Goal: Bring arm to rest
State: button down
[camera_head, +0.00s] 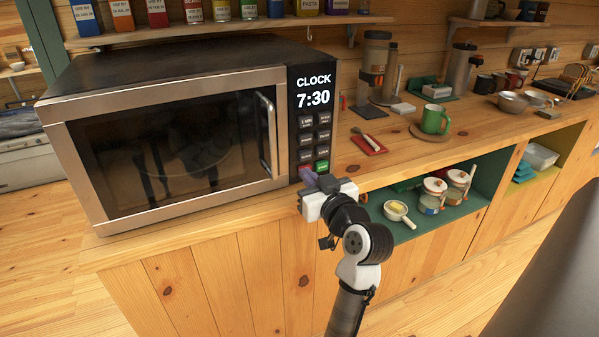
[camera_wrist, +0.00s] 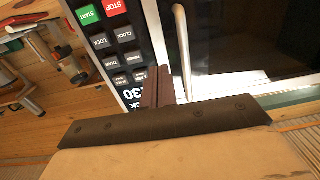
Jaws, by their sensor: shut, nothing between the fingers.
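My gripper (camera_head: 309,176) is in front of the lower part of the microwave's keypad, by the bottom right of the door. Its purple fingers are together with nothing between them, and they also show in the wrist view (camera_wrist: 157,84) against the keypad. I cannot tell whether they touch the panel. My arm reaches up from the bottom of the head view, bent at a joint. The microwave (camera_head: 165,203) has its door closed, and its display (camera_head: 313,98) reads CLOCK 7:30. The green START button (camera_head: 322,166) is just above my fingers; the red STOP button is partly hidden.
The microwave handle (camera_head: 268,135) stands close to my gripper's left. On the counter to the right are a red tray (camera_head: 369,146), a green mug (camera_head: 434,120) and metal bowls (camera_head: 513,102). Below, an open shelf holds a small bowl (camera_head: 397,211) and jars (camera_head: 433,196).

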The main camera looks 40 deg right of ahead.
jog(key=shift+v, duration=1.35)
